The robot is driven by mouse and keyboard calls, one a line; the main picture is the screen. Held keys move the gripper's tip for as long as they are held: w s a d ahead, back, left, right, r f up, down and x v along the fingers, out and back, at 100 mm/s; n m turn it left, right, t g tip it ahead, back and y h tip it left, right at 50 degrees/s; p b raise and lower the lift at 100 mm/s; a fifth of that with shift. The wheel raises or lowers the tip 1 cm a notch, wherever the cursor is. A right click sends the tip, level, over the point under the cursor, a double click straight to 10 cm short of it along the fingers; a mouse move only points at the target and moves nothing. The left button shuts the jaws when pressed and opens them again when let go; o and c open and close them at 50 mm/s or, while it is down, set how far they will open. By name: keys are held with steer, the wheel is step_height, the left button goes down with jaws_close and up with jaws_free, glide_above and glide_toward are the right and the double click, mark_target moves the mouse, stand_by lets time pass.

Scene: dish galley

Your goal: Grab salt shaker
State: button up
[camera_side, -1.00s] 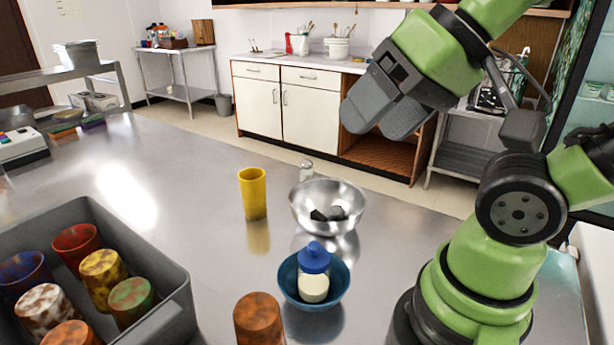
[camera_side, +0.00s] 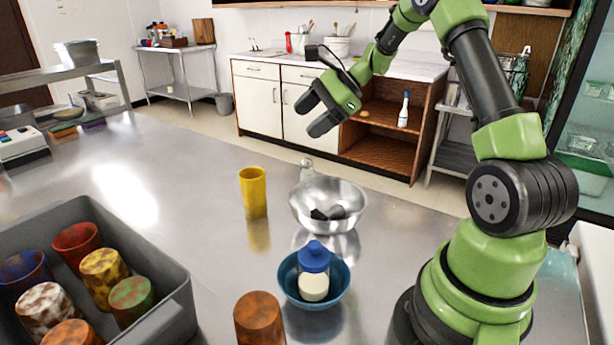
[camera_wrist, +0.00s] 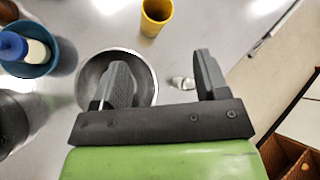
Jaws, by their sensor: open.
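The salt shaker (camera_side: 306,168) is a small clear shaker with a metal top. It stands on the steel table just behind the metal bowl (camera_side: 329,205), partly hidden by the bowl's rim in the side view. In the wrist view the shaker (camera_wrist: 182,83) shows between the two fingers, closer to the right one. My gripper (camera_side: 309,114) is open and empty, above and beyond the shaker in the side view. In the wrist view my gripper (camera_wrist: 162,75) has its left finger over the metal bowl (camera_wrist: 92,72).
A yellow cup (camera_side: 253,193) stands left of the metal bowl. A blue bowl (camera_side: 288,278) holds a blue-capped bottle (camera_side: 313,262). A brown cup (camera_side: 258,320) is in front. A grey bin (camera_side: 184,270) of several cups is at left. The table's far edge lies close behind the shaker.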

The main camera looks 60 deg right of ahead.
mark_target(312, 161)
steer(key=d+f+m+t, duration=0.1)
steer(key=d+f+m, duration=0.1)
steer(key=d+f, duration=0.1)
steer(key=w+d+f+m+t, duration=0.1)
steer(key=d+f+m, duration=0.2)
steer(key=f, duration=0.3)
steer(key=d+f+m+t+h, duration=0.1)
steer(key=d+f+m, duration=0.2)
steer(key=d+f, duration=0.1)
steer(key=shift+w+d+f+t, duration=0.2)
steer(key=shift+f+t, duration=0.1)
steer(key=shift+f, duration=0.15)
steer(key=shift+r+x, duration=0.2)
steer(key=shift+x, duration=1.25)
steer(key=shift+r+x, duration=0.15)
steer(key=shift+x, duration=1.3)
steer(key=shift+w+a, duration=0.15)
steer(key=c, duration=1.1)
steer(key=shift+o, duration=0.2)
